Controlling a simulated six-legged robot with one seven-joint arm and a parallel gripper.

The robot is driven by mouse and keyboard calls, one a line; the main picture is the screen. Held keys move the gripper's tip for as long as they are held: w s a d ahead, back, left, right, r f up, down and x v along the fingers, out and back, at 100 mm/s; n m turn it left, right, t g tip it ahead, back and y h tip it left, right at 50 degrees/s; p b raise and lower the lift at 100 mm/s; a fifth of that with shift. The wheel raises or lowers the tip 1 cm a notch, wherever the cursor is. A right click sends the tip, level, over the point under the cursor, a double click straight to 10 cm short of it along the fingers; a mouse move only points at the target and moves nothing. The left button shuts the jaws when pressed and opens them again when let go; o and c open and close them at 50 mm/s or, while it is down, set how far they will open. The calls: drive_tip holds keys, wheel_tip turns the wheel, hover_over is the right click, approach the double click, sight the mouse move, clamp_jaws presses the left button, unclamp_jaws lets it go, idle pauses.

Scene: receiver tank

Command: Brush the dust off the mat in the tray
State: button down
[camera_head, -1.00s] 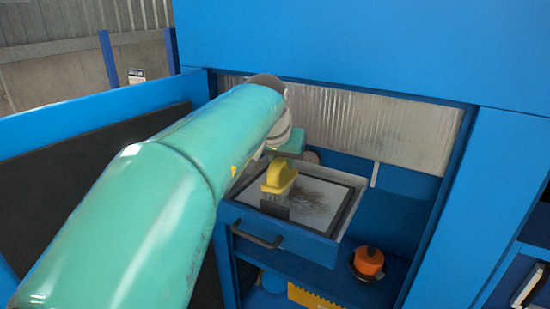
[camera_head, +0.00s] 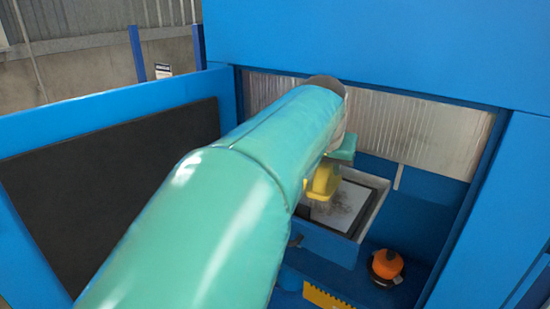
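The tray (camera_head: 338,248) is a blue, drawer-like box with a pale rim, inside the blue cabinet. In it lies a pale grey mat (camera_head: 352,196) with a dark border. Dark dust (camera_head: 343,209) marks part of the mat, right of the brush. A yellow brush (camera_head: 322,182) with pale bristles is held upright over the left part of the mat. My gripper (camera_head: 326,168) is at the top of the brush and appears shut on it, though its fingers are mostly hidden. My teal arm covers the tray's left side. Whether the bristles touch the mat cannot be told.
An orange, dark-based object (camera_head: 387,265) sits on the lower shelf right of the tray. A yellow toothed piece (camera_head: 325,299) lies below. The blue cabinet wall (camera_head: 480,210) bounds the right, and a blue panel with a dark face (camera_head: 110,190) stands left.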

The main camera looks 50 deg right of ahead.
drive_tip(key=shift+s+d+r, duration=0.1)
drive_tip(key=shift+s+d, duration=0.05)
drive_tip(key=shift+s, duration=1.45)
drive_tip(key=shift+s+d+r, duration=0.1)
drive_tip(key=shift+s+d, duration=0.05)
drive_tip(key=shift+s, duration=1.45)
drive_tip(key=shift+w, duration=0.1)
drive_tip(key=shift+r, duration=0.1)
drive_tip(key=shift+w+a, duration=0.15)
drive_tip(key=shift+w, duration=1.75)
drive_tip(key=shift+w+a+r, duration=0.1)
drive_tip(key=shift+w+a, duration=0.05)
drive_tip(key=shift+w, duration=5.1)
drive_tip(key=s+d+r, duration=0.1)
drive_tip(key=s, duration=1.3)
drive_tip(key=shift+s+d+r, duration=0.15)
drive_tip(key=shift+d+r, duration=0.25)
